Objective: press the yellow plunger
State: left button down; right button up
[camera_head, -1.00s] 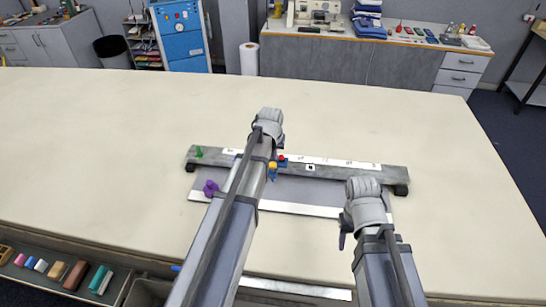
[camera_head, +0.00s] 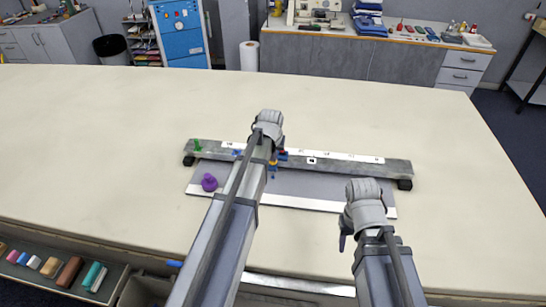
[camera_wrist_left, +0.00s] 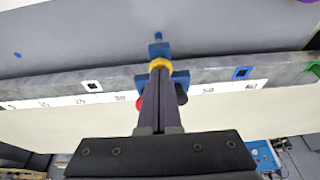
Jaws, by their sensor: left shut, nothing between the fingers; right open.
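The yellow plunger (camera_wrist_left: 159,64) sits on a blue fitting (camera_wrist_left: 157,48) at the grey rail (camera_wrist_left: 60,88). In the head view the plunger (camera_head: 273,163) is a small yellow spot beside my left arm, which partly hides it. My left gripper (camera_wrist_left: 160,76) is shut and empty. Its fingertips overlap the yellow plunger's near edge in the left wrist view; I cannot tell whether they touch it. My right gripper (camera_head: 346,235) is open, right of the left arm near the rail's right part; its fingers are mostly hidden.
A red part (camera_wrist_left: 139,103) lies close beside my left fingers. A white-marked strip (camera_head: 345,156) runs along the rail. The cloth table (camera_head: 400,110) is clear beyond it.

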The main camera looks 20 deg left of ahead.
pick_arm(q)
jog(key=shift+s+d+f, duration=0.1)
jog(key=shift+s+f, duration=0.1)
jog(key=shift+s, duration=0.1)
pick_arm(e)
jog(key=shift+f, duration=0.2)
jog(key=shift+s, duration=0.1)
pick_arm(q)
jog(key=shift+w+r+p, duration=0.2)
jog(key=shift+r+p, duration=0.3)
jog(key=shift+p, duration=0.25)
jog(key=w+a+p+v, duration=0.1)
jog(key=p+v, duration=1.1)
jog(key=v, duration=0.1)
jog(key=shift+d+r+p, duration=0.25)
jog(key=shift+d+p, duration=0.15)
pick_arm(e)
notch_tip(320, 180, up, 14)
jog(key=shift+w, duration=0.2)
